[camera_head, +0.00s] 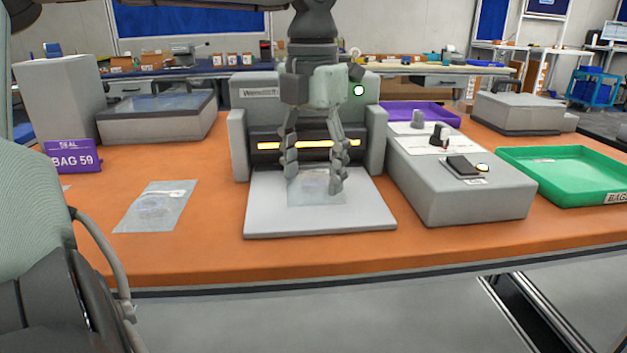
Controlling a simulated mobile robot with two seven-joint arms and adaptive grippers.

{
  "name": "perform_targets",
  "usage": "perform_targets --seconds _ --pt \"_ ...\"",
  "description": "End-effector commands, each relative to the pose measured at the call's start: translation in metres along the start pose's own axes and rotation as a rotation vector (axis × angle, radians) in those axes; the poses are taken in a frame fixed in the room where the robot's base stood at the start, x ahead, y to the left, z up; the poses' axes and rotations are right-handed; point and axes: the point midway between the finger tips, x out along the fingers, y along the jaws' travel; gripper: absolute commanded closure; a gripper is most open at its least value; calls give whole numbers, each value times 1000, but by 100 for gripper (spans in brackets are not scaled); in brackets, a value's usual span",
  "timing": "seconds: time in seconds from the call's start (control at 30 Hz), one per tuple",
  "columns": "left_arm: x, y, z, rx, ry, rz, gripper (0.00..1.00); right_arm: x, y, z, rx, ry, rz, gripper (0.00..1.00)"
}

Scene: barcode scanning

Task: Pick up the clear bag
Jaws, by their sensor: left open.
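A clear bag (308,195) lies on the light grey plate (370,215) in front of the grey sealing machine (376,140). My left gripper (312,178) points down over that bag. Its two fingers are apart, one at each side of the bag, with nothing held between them. The fingers hide part of the bag; whether the tips touch it I cannot tell. A second clear bag (155,208) lies flat on the orange table (215,235), left of the machine. My right gripper is not in view.
A purple "BAG 59" sign (73,157) stands at the left. A grey control box (460,198) with knobs stands right of the plate. A green tray (560,170) is at the far right and a purple tray (400,112) behind.

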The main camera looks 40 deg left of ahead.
Motion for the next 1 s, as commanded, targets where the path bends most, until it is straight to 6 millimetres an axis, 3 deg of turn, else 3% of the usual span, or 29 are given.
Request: perform_targets --seconds 0.27,0.7,1.0 --pt "5 0 0 1 -1 -1 36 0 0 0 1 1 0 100" --pt "4 0 0 1 -1 -1 89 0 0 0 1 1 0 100" --pt "2 0 0 1 -2 -1 91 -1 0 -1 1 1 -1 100"
